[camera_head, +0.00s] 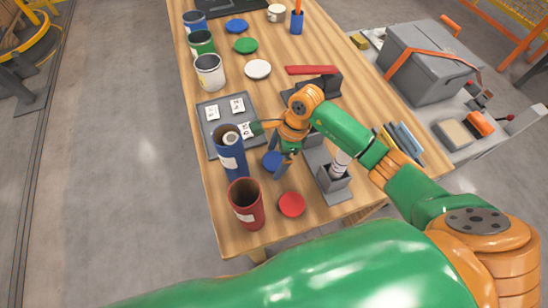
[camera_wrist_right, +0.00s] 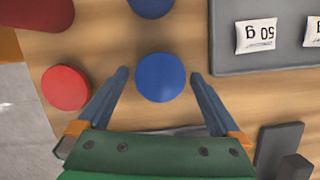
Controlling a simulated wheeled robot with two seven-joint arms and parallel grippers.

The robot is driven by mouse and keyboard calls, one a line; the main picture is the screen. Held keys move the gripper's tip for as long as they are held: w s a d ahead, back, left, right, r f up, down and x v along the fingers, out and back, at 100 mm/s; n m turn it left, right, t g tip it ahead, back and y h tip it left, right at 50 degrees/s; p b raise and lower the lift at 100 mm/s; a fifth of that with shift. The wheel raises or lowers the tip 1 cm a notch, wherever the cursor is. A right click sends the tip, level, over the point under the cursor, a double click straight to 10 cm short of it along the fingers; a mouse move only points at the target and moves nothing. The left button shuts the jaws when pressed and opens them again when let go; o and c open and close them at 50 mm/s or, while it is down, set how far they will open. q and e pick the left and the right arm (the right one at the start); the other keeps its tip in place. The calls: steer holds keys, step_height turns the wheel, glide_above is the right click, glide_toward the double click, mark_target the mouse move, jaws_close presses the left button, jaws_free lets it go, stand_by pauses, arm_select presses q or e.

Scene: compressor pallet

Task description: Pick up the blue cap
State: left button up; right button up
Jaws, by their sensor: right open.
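The blue cap (camera_head: 271,160) is a flat round disc on the wooden table, beside the blue tube (camera_head: 229,160). In the head view my right gripper (camera_head: 280,164) partly covers it. In the right wrist view the blue cap (camera_wrist_right: 160,77) is between the fingertips of my open right gripper (camera_wrist_right: 160,75), one finger on each side, with small gaps. The blue tube (camera_wrist_right: 150,6) shows at the top edge of that view. My left gripper is not in view.
A red cap (camera_head: 291,204) and red tube (camera_head: 245,205) stand near the front edge. A grey tray with white labelled packets (camera_head: 212,113) lies behind. A grey holder (camera_head: 333,183) is to the right. Cans and other lids are farther back.

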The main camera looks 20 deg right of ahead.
steer(key=shift+w, duration=0.1)
steer(key=c, duration=1.2)
